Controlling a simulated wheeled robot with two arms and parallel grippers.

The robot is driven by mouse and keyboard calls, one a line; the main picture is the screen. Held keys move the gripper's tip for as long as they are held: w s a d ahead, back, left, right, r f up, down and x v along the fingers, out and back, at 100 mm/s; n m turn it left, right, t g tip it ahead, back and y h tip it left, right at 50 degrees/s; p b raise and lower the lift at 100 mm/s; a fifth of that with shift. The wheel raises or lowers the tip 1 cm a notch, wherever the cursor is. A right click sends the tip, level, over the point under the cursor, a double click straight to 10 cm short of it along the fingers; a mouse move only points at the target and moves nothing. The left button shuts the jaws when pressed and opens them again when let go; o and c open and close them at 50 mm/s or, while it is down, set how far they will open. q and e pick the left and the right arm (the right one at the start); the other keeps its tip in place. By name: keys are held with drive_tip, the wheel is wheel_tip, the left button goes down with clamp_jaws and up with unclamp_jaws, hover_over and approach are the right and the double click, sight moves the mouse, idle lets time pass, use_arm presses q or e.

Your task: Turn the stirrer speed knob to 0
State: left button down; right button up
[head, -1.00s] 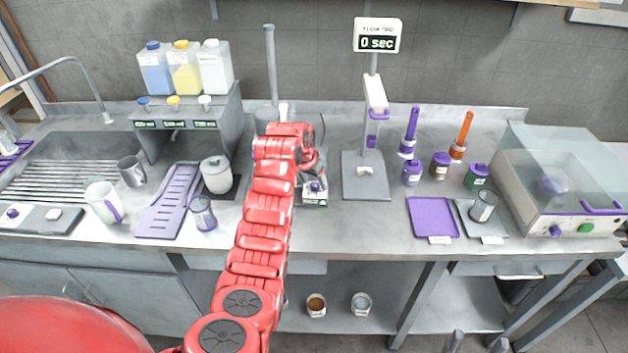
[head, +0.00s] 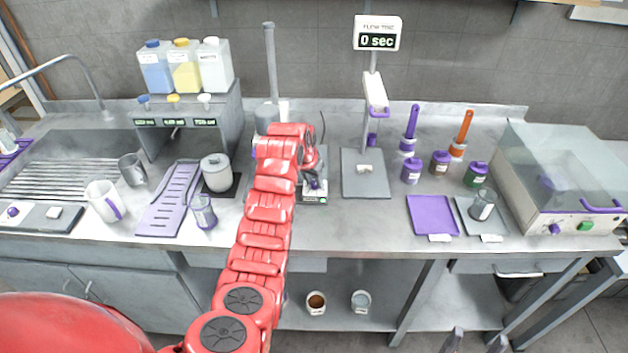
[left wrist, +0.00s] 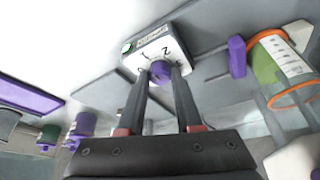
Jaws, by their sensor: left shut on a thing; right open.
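The stirrer (head: 322,198) stands on the bench, mostly hidden behind my left arm in the head view. In the left wrist view, its white front panel (left wrist: 143,56) carries a green button (left wrist: 127,47), dial marks reading 1 and 2, and a purple speed knob (left wrist: 161,70). My left gripper (left wrist: 162,73) is shut on the knob, one dark finger on each side. In the head view the left gripper (head: 313,183) is at the stirrer's front. The knob's pointer is too small to read. My right gripper (head: 476,343) is open and empty at the bottom edge.
A stand with a timer display (head: 377,41) reading 0 sec is right of the stirrer. An orange-rimmed vessel (left wrist: 283,75) shows close by in the left wrist view. Purple tray (head: 432,215) is farther right.

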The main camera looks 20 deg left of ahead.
use_arm(q)
drive_tip(key=shift+d+f+n+y+b, duration=0.15)
drive_tip(key=shift+n+y+b, duration=0.25)
drive_tip(key=shift+n+b, duration=0.6)
drive_tip(key=n+y+b, duration=0.1)
drive_tip(key=n+b, duration=0.2)
drive_tip(key=n+y+b, duration=0.1)
drive_tip(key=n+b, duration=0.2)
drive_tip(key=shift+w+d+g+b, duration=0.2)
drive_tip(key=shift+g+b, duration=0.1)
drive_tip(key=shift+b, duration=0.1)
drive_tip(key=shift+s+n+g+y+b, duration=0.1)
drive_tip(key=shift+n+g+y+b, duration=0.25)
drive_tip(key=shift+n+b, duration=0.6)
drive_tip(key=shift+r+n+y, duration=0.2)
drive_tip(key=shift+n+y, duration=0.15)
drive_tip(key=shift+n, duration=0.5)
drive_tip(key=c, duration=0.6)
unclamp_jaws()
